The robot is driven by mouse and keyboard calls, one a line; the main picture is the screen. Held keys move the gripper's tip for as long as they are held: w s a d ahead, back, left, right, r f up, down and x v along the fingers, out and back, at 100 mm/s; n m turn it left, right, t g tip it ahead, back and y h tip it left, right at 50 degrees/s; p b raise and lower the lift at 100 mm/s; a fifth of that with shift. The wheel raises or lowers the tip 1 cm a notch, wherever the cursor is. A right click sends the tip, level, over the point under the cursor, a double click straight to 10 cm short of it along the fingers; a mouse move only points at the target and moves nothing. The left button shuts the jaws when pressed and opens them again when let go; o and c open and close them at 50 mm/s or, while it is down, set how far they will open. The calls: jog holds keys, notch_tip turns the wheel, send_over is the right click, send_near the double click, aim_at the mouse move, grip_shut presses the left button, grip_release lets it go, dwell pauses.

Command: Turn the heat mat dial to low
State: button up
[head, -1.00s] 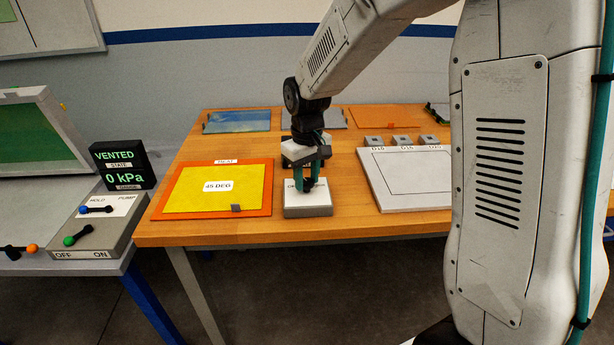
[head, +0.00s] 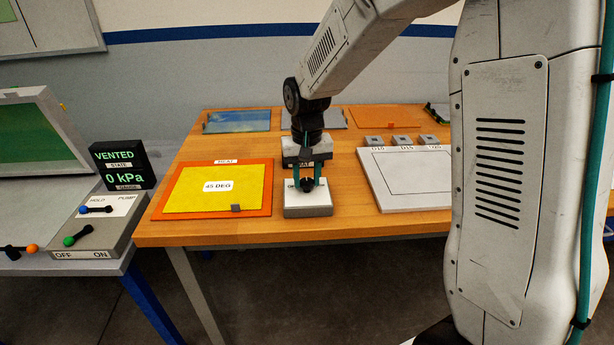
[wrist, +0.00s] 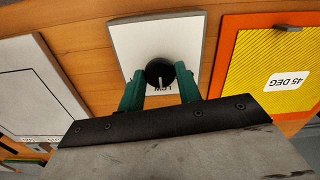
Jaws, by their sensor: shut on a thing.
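The heat mat (head: 190,190) is a yellow sheet with an orange border, labelled 45 DEG, at the left of the wooden table. Its dial is a round black knob (wrist: 158,71) on a white-topped box (head: 309,211) to the mat's right in the head view. My gripper (wrist: 159,80) points down over the box, its two teal fingers shut on the knob from either side. The knob's white pointer line points toward the LOW label (wrist: 163,91) in the wrist view. Other dial labels are mostly hidden by the fingers or too small to read.
A white board (head: 382,190) lies right of the dial box, with several small grey blocks (head: 401,139) behind it. A pump control box (head: 95,228) and a VENTED 0 kPa gauge (head: 122,165) stand on the left bench. Bare wood separates the mat and dial box.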

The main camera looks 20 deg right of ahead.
aim_at(307, 181)
jog(key=o, duration=1)
jog(key=shift+r, duration=0.1)
notch_tip(307, 181, up, 8)
jog(key=shift+f, duration=0.15)
jog(key=s+d+r+n, duration=0.1)
jog(key=s+r, duration=0.2)
jog(key=s, duration=1.2)
jog(key=s+d+r+n+t, duration=0.1)
jog(key=s+r, duration=0.1)
jog(key=s, duration=1.3)
jog(key=shift+d+r, duration=0.35)
jog(key=shift+r, duration=0.05)
